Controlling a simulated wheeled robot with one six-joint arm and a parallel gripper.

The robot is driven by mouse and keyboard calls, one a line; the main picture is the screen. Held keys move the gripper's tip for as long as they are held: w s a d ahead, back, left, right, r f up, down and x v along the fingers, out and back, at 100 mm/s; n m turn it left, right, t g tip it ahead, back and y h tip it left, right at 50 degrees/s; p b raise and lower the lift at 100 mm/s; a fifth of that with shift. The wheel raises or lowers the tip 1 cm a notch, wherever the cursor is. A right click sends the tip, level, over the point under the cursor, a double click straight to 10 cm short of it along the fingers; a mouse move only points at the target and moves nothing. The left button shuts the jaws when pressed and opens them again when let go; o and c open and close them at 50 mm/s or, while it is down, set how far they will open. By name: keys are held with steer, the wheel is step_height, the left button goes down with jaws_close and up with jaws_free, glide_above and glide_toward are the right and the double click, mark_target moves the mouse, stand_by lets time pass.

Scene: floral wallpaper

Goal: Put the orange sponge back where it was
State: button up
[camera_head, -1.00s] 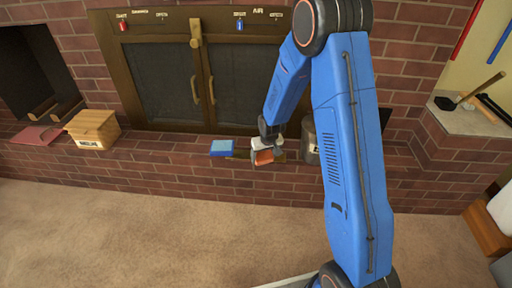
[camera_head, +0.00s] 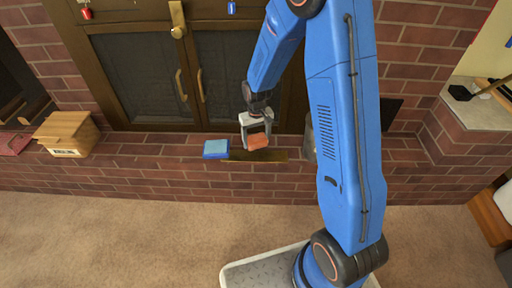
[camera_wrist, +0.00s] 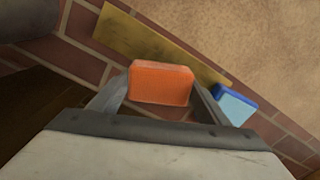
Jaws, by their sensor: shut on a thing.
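The orange sponge (camera_head: 258,141) is between the fingers of my gripper (camera_head: 257,138) in the head view, over the brick hearth ledge. In the wrist view the sponge (camera_wrist: 161,83) sits between the two fingertips of my gripper (camera_wrist: 158,100), which is shut on it. A flat brass-coloured strip (camera_head: 240,156) lies on the ledge below and beside the sponge. It also shows in the wrist view (camera_wrist: 150,44). A blue sponge-like block (camera_head: 216,149) with a lighter top lies at the strip's left end. It shows at the right in the wrist view (camera_wrist: 233,104).
A wooden box (camera_head: 68,134) stands on the ledge at left. A grey cylindrical container (camera_head: 310,138) stands right of the gripper, partly behind my arm. Closed dark cabinet doors (camera_head: 140,75) with brass handles rise behind the ledge. Carpet (camera_head: 120,225) lies in front.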

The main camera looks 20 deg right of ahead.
mark_target(256, 152)
steer(key=shift+f, duration=2.45)
steer(key=shift+f, duration=0.1)
steer(key=o, duration=1.1)
